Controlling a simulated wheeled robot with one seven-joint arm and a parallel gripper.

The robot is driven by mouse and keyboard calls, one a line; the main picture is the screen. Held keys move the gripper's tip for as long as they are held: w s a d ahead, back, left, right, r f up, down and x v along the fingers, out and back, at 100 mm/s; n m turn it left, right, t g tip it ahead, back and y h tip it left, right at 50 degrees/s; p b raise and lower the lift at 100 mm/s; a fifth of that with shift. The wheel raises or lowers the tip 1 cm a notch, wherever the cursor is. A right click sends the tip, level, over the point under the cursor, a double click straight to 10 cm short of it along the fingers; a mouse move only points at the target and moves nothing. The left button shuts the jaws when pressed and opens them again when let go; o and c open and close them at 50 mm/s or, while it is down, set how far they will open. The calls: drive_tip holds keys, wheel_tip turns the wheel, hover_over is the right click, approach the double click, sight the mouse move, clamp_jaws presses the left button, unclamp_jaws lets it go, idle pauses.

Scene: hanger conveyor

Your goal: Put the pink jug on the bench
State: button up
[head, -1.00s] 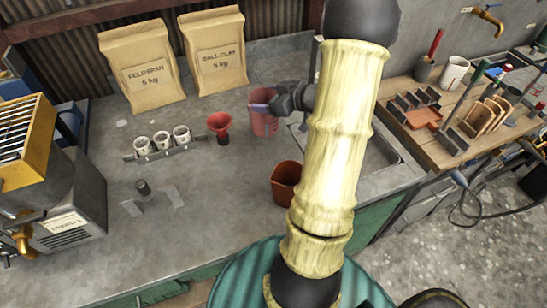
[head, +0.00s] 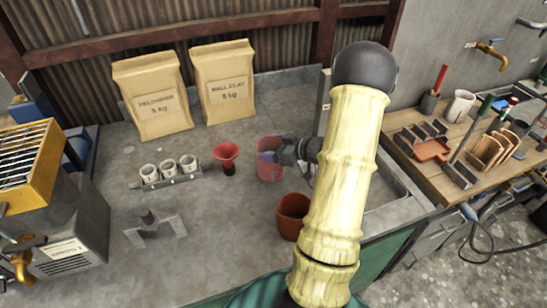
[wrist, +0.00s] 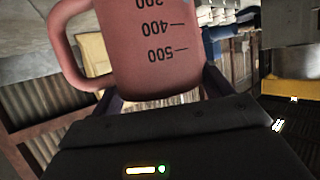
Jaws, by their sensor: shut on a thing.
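The pink jug (head: 270,172) is a see-through measuring jug, held by my gripper (head: 272,157) over the grey bench (head: 235,240), right of the red funnel. Whether its base touches the bench is not clear. In the wrist view the jug (wrist: 155,45) fills the top middle, with its printed scale upside down and its handle at the left. My gripper (wrist: 160,95) is shut on the jug; the fingertips are mostly hidden there.
A red funnel (head: 227,152) on a dark stand and a brown-red pot (head: 291,214) stand close by. A rack with white cups (head: 170,168) is left. Paper bags (head: 223,85) stand behind. A sink (head: 392,195) is right. The bench front middle is clear.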

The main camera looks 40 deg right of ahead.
drive_tip(key=shift+f, duration=1.95)
drive_tip(key=shift+f, duration=0.2)
drive_tip(key=o, duration=1.7)
drive_tip(key=shift+r, duration=0.15)
drive_tip(key=v, duration=1.2)
drive_tip(key=shift+b, duration=0.4)
drive_tip(key=shift+s, duration=0.1)
